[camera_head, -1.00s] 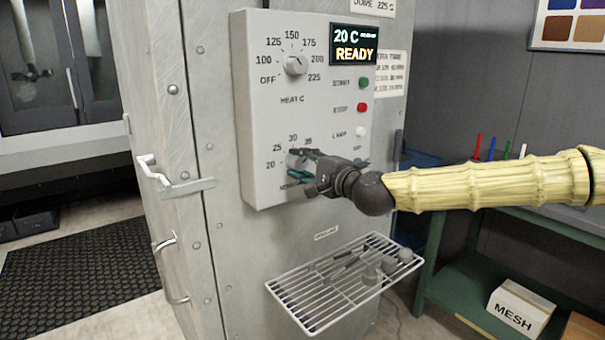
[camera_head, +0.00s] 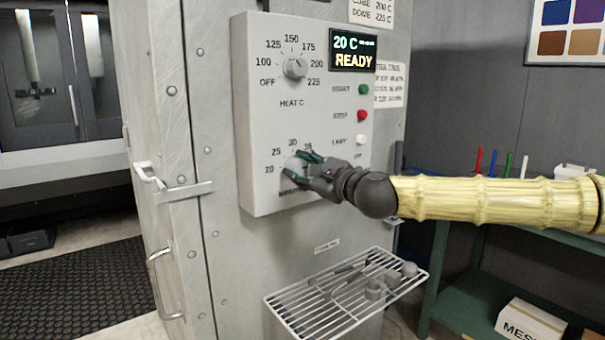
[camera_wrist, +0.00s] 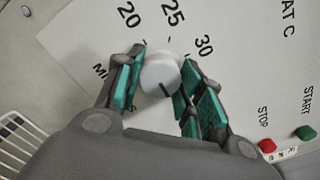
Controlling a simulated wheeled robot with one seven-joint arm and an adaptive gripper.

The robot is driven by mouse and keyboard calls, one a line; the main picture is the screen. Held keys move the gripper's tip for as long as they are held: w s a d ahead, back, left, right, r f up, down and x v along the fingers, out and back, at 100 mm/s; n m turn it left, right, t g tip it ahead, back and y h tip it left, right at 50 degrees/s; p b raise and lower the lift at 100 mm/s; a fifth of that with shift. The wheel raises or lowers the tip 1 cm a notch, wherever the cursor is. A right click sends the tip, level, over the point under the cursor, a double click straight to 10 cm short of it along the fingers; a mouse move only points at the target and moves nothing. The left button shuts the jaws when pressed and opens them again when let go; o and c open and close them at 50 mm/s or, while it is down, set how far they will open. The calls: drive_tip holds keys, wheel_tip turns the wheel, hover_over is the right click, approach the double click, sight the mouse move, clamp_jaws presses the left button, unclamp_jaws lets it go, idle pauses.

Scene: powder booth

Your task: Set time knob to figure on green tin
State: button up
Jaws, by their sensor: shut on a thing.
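The time knob (camera_wrist: 158,72) is a pale round knob low on the grey control panel (camera_head: 252,120). Figures 20, 25 and 30 show around it in the wrist view. In the head view my fingers hide most of the knob. No green tin shows in either view.
Above is the heat knob (camera_head: 295,68) with its own scale. A display (camera_head: 354,48) reads 20 C READY. Green start (camera_head: 363,89), red stop (camera_head: 361,115) and white lamp (camera_head: 361,140) buttons sit close right of my gripper. A wire shelf (camera_head: 300,312) with small parts juts out below.

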idle(0.4)
drive_tip(key=o, duration=1)
drive_tip(key=v, duration=1.2)
